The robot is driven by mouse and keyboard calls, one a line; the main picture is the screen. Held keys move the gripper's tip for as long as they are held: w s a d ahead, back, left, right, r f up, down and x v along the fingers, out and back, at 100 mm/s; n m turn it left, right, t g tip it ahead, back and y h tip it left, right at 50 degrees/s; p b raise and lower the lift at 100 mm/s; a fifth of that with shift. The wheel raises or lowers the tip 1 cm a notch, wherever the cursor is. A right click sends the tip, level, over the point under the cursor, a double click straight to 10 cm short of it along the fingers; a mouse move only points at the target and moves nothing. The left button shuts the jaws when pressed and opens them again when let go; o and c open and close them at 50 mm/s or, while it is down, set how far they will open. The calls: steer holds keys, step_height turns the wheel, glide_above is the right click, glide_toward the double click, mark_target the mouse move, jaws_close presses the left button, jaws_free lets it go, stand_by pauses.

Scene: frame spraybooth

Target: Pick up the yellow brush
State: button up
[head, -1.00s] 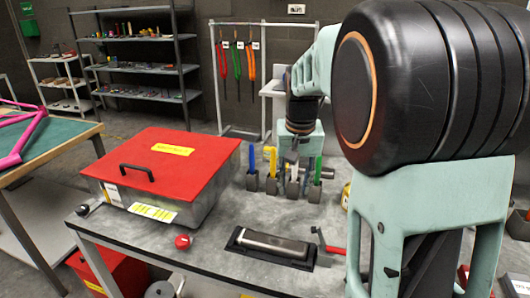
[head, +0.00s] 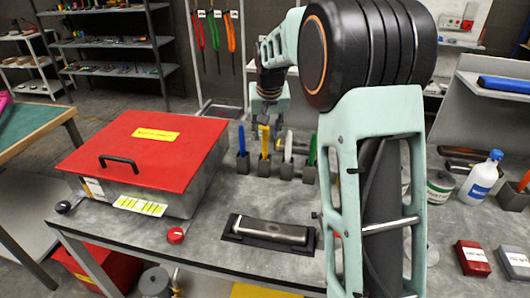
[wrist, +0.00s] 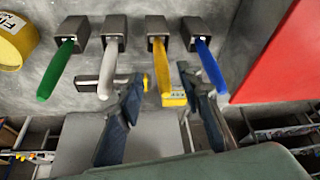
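The yellow brush (head: 264,141) stands upright in a dark holder, second from the left in a row, between a blue brush (head: 241,139) and a white brush (head: 288,146). A green brush (head: 312,150) stands at the right end. My gripper (head: 264,122) is just above the yellow handle in the head view. In the wrist view my gripper (wrist: 160,82) is open, its two fingers apart on either side of the yellow handle (wrist: 161,68). I cannot tell whether either finger touches it. The brush's lower end is hidden in its holder.
A red-lidded metal box (head: 150,150) stands left of the brushes. A black tray with a metal bar (head: 268,230) lies in front. A white bottle (head: 482,178) and cans stand right. Bare grey bench lies between tray and holders.

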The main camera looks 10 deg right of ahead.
mark_target(265, 152)
steer(key=x, duration=0.4)
steer(key=shift+w+a+f, duration=0.1)
steer(key=shift+w+f, duration=0.15)
steer(key=shift+w, duration=0.15)
jaws_close()
